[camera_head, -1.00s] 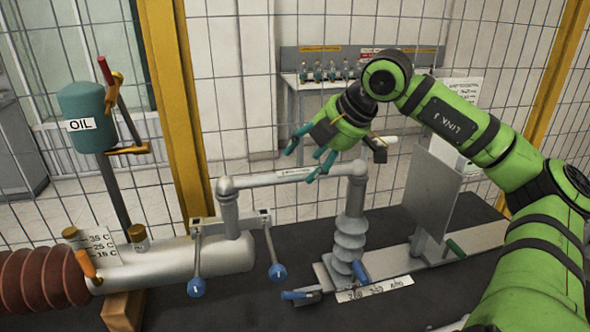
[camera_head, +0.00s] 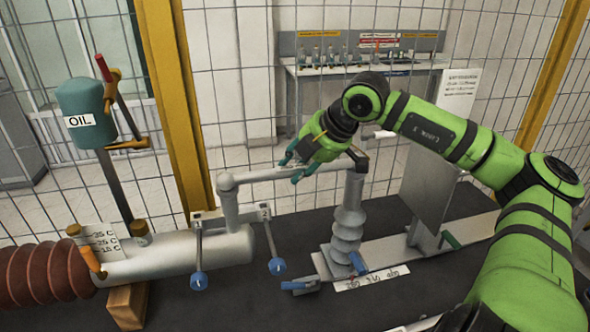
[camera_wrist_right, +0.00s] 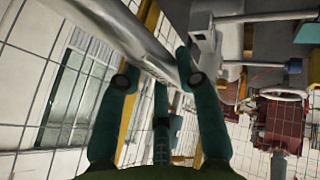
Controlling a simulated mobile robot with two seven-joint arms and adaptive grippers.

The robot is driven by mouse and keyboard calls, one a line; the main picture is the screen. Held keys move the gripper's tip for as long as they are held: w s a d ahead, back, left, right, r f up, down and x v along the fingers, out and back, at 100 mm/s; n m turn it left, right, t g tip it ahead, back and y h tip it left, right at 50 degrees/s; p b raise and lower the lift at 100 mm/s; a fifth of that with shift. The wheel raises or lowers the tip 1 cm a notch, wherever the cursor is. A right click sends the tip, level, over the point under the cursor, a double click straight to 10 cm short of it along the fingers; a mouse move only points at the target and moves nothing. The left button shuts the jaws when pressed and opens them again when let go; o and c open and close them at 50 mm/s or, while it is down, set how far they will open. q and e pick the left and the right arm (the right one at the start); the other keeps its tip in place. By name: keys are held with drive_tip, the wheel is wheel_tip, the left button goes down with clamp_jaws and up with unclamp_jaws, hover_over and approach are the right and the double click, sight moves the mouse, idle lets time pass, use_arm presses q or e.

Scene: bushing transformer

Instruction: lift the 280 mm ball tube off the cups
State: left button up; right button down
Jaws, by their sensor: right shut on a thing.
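The grey ball tube (camera_head: 265,174) lies nearly level, with a round ball end (camera_head: 227,183) at the left post and its right end at the top of the ribbed grey insulator (camera_head: 348,220). In the right wrist view the tube (camera_wrist_right: 135,40) runs diagonally between the teal fingers (camera_wrist_right: 158,76). The cups under the tube's ends are mostly hidden, and I see no clear gap there. My left gripper is not in view.
A grey horizontal cylinder (camera_head: 190,257) and a red-brown ribbed bushing (camera_head: 38,277) lie at the left. An upright grey plate (camera_head: 428,200) stands right of the insulator. A bench (camera_head: 385,75) is behind the mesh fence.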

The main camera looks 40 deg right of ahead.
drive_tip(key=shift+r, duration=0.1)
drive_tip(key=shift+d+r, duration=0.15)
drive_tip(key=shift+r, duration=0.4)
wheel_tip(320, 180, up, 17)
drive_tip(key=b, duration=0.1)
wheel_tip(320, 180, up, 5)
drive_tip(key=p, duration=0.4)
hover_over(297, 166)
drive_tip(key=shift+f, duration=0.1)
idle(0.4)
